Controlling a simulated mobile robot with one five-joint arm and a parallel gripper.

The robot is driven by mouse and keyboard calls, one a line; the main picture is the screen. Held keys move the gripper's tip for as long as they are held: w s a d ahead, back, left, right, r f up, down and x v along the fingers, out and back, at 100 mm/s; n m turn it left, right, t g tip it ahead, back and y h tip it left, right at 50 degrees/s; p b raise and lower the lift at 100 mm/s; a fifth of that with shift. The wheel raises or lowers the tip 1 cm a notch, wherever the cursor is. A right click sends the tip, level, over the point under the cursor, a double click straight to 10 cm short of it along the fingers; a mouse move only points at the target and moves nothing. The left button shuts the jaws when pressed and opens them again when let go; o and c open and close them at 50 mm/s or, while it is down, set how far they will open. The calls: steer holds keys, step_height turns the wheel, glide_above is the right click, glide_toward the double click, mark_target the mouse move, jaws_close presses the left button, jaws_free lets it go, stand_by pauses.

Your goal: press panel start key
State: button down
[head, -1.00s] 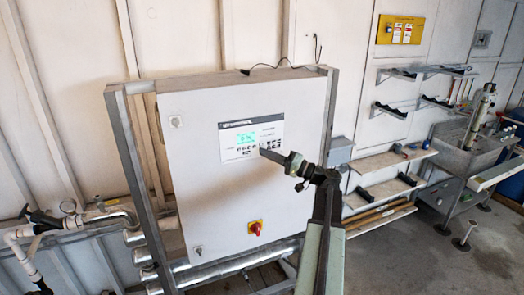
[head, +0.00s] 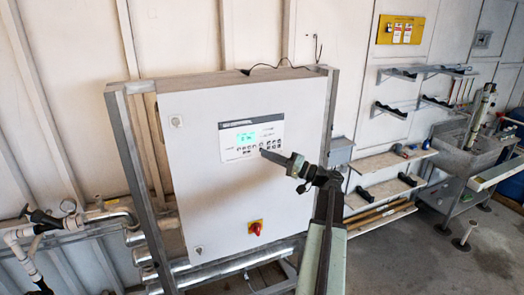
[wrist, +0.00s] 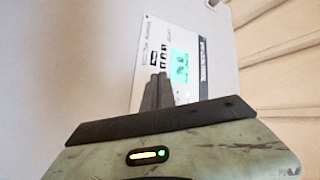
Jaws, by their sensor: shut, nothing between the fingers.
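The control panel (head: 252,137) is a white plate with a lit greenish screen (head: 246,138) and several small dark keys, on the front of a pale grey cabinet (head: 200,205). My gripper (head: 264,152) is shut and empty, its tips at the lower right part of the panel keys. Whether the tips touch a key cannot be told. In the wrist view the shut fingers (wrist: 157,88) cover part of the panel (wrist: 150,45); some keys and the lit screen (wrist: 180,66) show beside them. I cannot tell which key is the start key.
A red rotary switch (head: 256,229) on a yellow plate sits low on the cabinet. A grey metal frame (head: 128,160) stands around the cabinet. Pipes (head: 110,212) run at the left. Wall shelves (head: 390,187) and a sink bench (head: 455,155) are at the right.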

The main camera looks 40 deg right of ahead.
steer(key=s, duration=0.1)
steer(key=s+a, duration=0.1)
steer(key=s, duration=0.1)
steer(key=s+a, duration=0.1)
steer(key=shift+s, duration=0.35)
stand_by(0.6)
